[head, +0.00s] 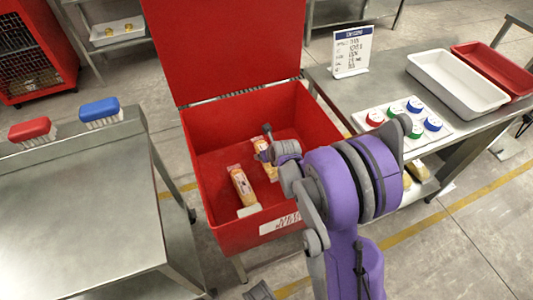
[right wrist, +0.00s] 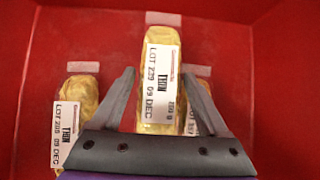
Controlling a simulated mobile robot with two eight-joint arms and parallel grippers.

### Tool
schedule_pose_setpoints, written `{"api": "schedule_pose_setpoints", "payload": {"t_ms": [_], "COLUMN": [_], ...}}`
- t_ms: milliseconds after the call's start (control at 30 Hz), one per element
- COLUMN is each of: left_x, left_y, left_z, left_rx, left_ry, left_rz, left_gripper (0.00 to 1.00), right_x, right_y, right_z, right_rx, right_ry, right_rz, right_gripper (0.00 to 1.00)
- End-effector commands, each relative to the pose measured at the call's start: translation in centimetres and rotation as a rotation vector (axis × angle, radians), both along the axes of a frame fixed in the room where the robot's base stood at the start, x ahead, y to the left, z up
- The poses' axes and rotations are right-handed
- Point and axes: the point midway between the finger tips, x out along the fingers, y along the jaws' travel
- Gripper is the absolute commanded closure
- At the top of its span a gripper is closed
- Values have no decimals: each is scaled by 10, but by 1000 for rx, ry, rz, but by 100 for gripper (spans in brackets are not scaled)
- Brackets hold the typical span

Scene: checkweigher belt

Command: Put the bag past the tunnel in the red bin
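The red bin (head: 209,205) stands in the middle of the head view with its lid up. My right gripper (head: 266,143) reaches down into it. In the right wrist view its fingers (right wrist: 157,78) are apart, on either side of a yellow bag (right wrist: 160,55) with a white label, with thin gaps visible. This bag overlaps another bag (right wrist: 202,85) to its right. A third bag (right wrist: 70,125) lies to the left on the bin floor; a bag also shows in the head view (head: 242,187). My left gripper is not visible. No tunnel is in view.
A steel table (head: 80,215) on the left carries a red brush (head: 31,130) and a blue brush (head: 100,111). The right table holds a sign (head: 352,50), a board with coloured pucks (head: 403,121), a white tray (head: 455,84) and a red tray (head: 495,68).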

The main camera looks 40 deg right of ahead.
Motion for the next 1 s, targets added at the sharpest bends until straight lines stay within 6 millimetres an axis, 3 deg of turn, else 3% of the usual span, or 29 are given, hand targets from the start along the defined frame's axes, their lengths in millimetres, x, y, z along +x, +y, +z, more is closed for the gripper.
{"api": "schedule_pose_setpoints", "payload": {"t_ms": [33, 100, 467, 600, 1000], "left_x": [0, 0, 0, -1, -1], "left_y": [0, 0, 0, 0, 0], "left_z": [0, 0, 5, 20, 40], "left_rx": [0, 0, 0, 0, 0], "left_ry": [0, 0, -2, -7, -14], "left_rz": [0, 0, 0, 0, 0], "left_gripper": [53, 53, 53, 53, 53], "right_x": [0, 0, 0, -3, -56], "right_y": [0, 0, 0, 1, 18], "right_z": [0, 0, 5, 21, 88], "right_rx": [0, 0, 0, 0, 1], "right_ry": [0, 0, -1, -2, 0], "right_rz": [0, 0, 0, -1, -1], "right_gripper": [11, 1, 1, 1, 1]}}
